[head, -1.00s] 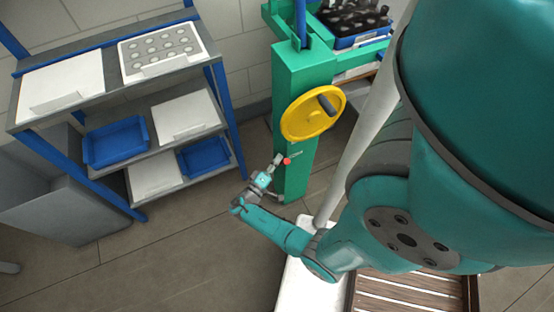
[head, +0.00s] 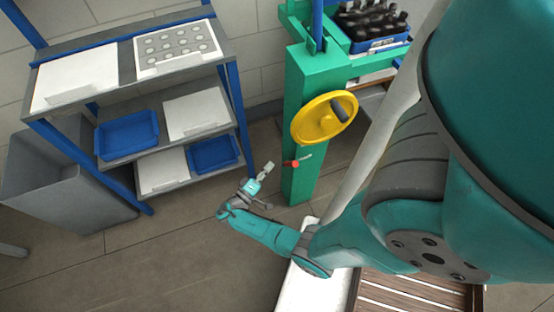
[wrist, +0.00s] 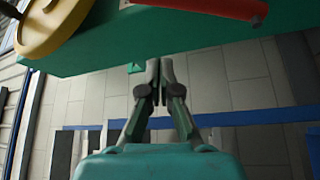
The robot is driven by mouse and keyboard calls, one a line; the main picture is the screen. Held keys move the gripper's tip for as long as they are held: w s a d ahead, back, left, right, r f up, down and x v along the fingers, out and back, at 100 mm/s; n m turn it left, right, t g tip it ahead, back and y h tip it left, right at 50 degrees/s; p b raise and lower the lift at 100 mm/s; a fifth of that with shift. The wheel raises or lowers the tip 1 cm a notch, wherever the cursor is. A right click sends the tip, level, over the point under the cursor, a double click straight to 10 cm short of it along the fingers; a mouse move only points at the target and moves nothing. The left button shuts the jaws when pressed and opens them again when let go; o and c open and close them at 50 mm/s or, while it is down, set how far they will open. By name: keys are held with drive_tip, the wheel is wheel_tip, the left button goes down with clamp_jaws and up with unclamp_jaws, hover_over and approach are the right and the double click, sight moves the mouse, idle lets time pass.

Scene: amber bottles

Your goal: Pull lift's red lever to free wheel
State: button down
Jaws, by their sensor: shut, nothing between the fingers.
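The lift is a green column (head: 303,140) with a yellow handwheel (head: 318,122) that has a dark handle. The red lever (head: 291,164) sticks out low on the column, below the wheel, and points left. My gripper (head: 267,168) is just left of the lever's red end, with a small gap between them. In the wrist view, my gripper (wrist: 160,68) is shut and empty. There the red lever (wrist: 215,6) lies across the top edge, clear of the fingertips, and part of the yellow wheel (wrist: 48,28) is at the upper left.
A blue-framed shelf rack (head: 232,100) with white boards and blue trays stands left of the lift. A grey bin (head: 60,190) is beside it. A blue crate of dark bottles (head: 372,45) sits on the lift's platform. Open floor lies between rack and lift.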

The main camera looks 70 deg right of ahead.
drive_tip(key=shift+v, duration=1.5)
drive_tip(key=shift+f, duration=0.2)
